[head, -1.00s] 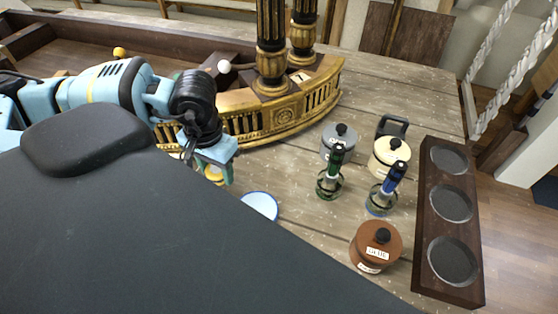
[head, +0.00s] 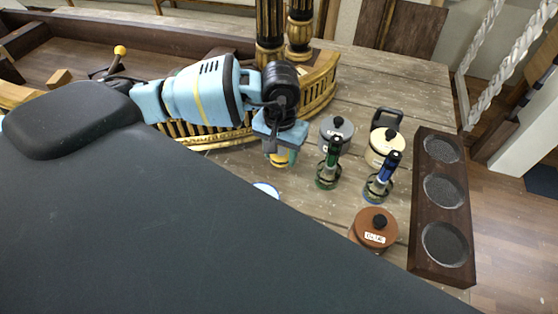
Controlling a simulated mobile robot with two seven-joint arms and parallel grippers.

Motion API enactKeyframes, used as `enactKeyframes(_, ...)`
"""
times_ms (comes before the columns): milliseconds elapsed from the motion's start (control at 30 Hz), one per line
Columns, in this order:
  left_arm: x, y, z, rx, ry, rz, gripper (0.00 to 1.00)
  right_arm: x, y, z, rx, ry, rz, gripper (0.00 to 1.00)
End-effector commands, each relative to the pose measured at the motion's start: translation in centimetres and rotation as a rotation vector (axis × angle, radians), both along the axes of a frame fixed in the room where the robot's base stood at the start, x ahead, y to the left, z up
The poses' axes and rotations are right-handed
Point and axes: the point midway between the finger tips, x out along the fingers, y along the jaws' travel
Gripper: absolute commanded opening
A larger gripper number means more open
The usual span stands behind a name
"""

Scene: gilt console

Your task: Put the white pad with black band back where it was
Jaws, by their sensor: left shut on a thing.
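My left gripper (head: 280,158) hangs over the plank table, in front of the gilt curved rail. It is shut on a small yellow-and-pale thing (head: 281,159), mostly hidden by the fingers. I cannot tell whether this is the white pad with black band, and I see no such pad clearly elsewhere. A white disc with a blue rim (head: 266,188) lies below the gripper, partly hidden by the dark surface in front. My right gripper is not in view.
Right of the gripper stand a grey lidded pot (head: 335,129), a cream lidded pot (head: 381,147), a green-handled tool (head: 329,165), a blue-handled tool (head: 381,182) and a brown lidded pot (head: 374,228). A dark wooden rack (head: 424,232) with three round recesses lies farther right. Gilt columns (head: 270,25) rise behind.

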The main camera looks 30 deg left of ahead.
Motion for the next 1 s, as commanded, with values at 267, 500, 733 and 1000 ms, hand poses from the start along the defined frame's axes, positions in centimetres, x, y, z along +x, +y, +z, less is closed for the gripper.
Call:
enactKeyframes(267,-0.1,0.0,-2.2,0.000,0.001,0.001,0.26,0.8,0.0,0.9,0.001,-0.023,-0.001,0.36)
enactKeyframes(500,0.0,0.0,-3.5,-0.001,-0.001,0.000,0.26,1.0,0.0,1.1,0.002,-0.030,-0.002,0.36)
enactKeyframes(733,-0.1,0.0,-3.9,0.000,0.003,0.000,0.26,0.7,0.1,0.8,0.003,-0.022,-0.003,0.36)
enactKeyframes(1000,-0.1,0.0,-3.9,0.000,0.001,0.000,0.69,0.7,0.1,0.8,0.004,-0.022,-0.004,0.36)
